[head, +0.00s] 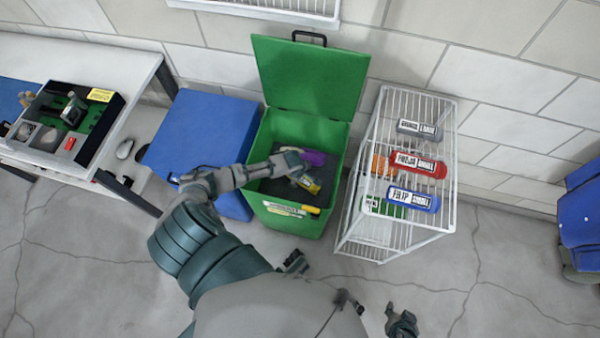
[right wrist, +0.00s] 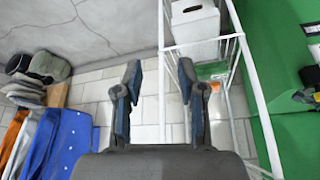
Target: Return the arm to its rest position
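My right gripper (head: 348,292) is close to the camera at the bottom middle of the head view. Its two fingers stand wide apart with nothing between them. The right wrist view also shows this gripper (right wrist: 160,85) open and empty, in front of the white wire rack and the tiled wall. My left arm reaches over the open green bin (head: 270,205). My left gripper (head: 300,163) is over the bin's inside with its fingers apart. Contact cannot be told.
A white wire rack (head: 450,175) with several labelled coloured items stands right of the bin. A blue box (head: 190,130) stands left of it. A white table (head: 125,60) with a black tray (head: 75,150) is at the left.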

